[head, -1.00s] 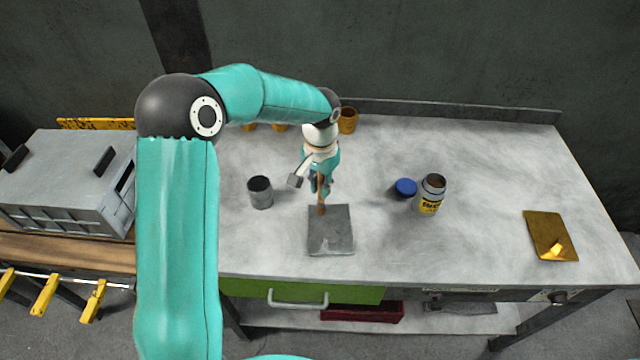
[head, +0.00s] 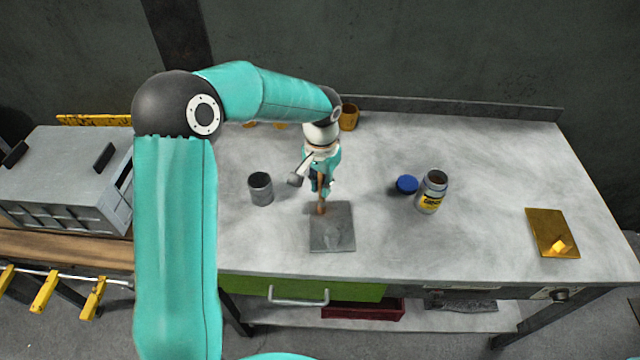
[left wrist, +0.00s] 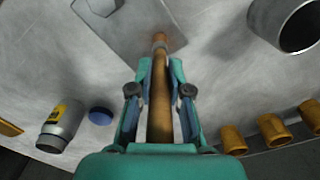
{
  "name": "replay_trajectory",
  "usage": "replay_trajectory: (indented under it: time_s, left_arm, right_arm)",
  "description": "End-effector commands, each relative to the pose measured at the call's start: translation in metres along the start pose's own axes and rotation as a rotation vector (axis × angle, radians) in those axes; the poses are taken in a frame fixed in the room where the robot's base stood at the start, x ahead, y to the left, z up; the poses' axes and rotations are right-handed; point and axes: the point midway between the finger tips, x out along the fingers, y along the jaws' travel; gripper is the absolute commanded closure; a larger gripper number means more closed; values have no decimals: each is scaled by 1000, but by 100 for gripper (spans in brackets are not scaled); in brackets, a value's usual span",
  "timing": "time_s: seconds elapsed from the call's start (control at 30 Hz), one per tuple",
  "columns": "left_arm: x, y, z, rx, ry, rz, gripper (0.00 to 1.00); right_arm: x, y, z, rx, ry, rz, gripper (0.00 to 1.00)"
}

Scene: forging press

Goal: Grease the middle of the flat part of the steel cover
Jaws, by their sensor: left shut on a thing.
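The steel cover (head: 333,235) is a square grey plate lying near the front middle of the table. My left gripper (head: 319,183) points down behind the cover's far edge, shut on a brown-handled brush (head: 321,207). In the left wrist view the brush (left wrist: 159,105) runs between the fingers, its tip over the cover's far part. I cannot tell whether the tip touches. An open grease jar (head: 432,192) with a yellow label stands to the right. My right gripper is out of view.
A blue lid (head: 407,184) lies beside the jar. A grey cup (head: 260,188) stands left of the cover. A brass-coloured plate (head: 551,232) lies at the right. Orange cups (head: 348,118) stand at the back. The table between jar and brass plate is clear.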

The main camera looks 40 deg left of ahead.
Motion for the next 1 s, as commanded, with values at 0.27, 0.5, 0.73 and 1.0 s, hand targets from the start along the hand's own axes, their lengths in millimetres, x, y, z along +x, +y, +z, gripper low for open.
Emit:
replay_trajectory:
  time_s: [0.27,0.5,0.73,1.0]
  left_arm:
    - [0,-8,-10,-1,-1,0,100]
    - [2,-7,-9,1,0,0,100]
    - [3,0,-1,2,0,0,100]
    - [2,2,3,1,-2,0,100]
  right_arm:
    - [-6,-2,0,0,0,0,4]
    - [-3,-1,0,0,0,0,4]
    - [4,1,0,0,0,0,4]
    - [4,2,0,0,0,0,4]
